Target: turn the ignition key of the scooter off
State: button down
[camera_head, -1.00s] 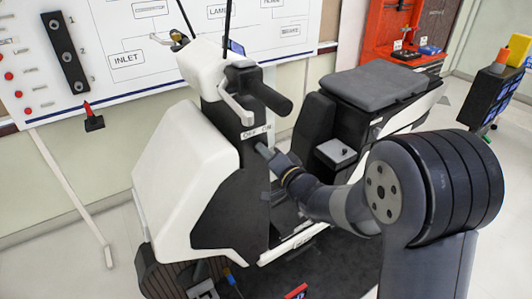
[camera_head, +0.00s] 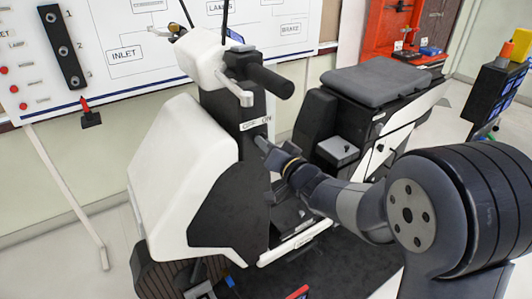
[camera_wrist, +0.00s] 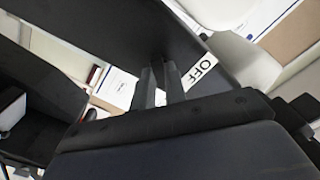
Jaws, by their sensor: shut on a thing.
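The white and black scooter (camera_head: 172,165) stands in the middle of the head view, with a handlebar and a seat (camera_head: 375,82). On its dark steering column is a white label (camera_head: 254,123) reading OFF and ON. My gripper (camera_head: 263,145) is just below this label, at the column. In the wrist view its two fingers (camera_wrist: 160,82) are close together beside the OFF label (camera_wrist: 200,74). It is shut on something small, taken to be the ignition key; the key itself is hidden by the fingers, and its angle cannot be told.
A whiteboard with a diagram (camera_head: 130,50) stands behind the scooter. A red tool station (camera_head: 405,30) is at the back right, and a dark stand with blue panels (camera_head: 495,90) is at the right edge. Pale floor is free at the left.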

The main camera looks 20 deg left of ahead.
jog(key=shift+n+b, duration=2.4)
jog(key=shift+n, duration=1.2)
jog(key=c, duration=1.4)
grip_release()
jog(key=shift+c, duration=0.2)
jog(key=shift+d, duration=0.1)
jog(key=v, duration=1)
jog(key=shift+s+d, duration=0.2)
jog(key=shift+s, duration=0.1)
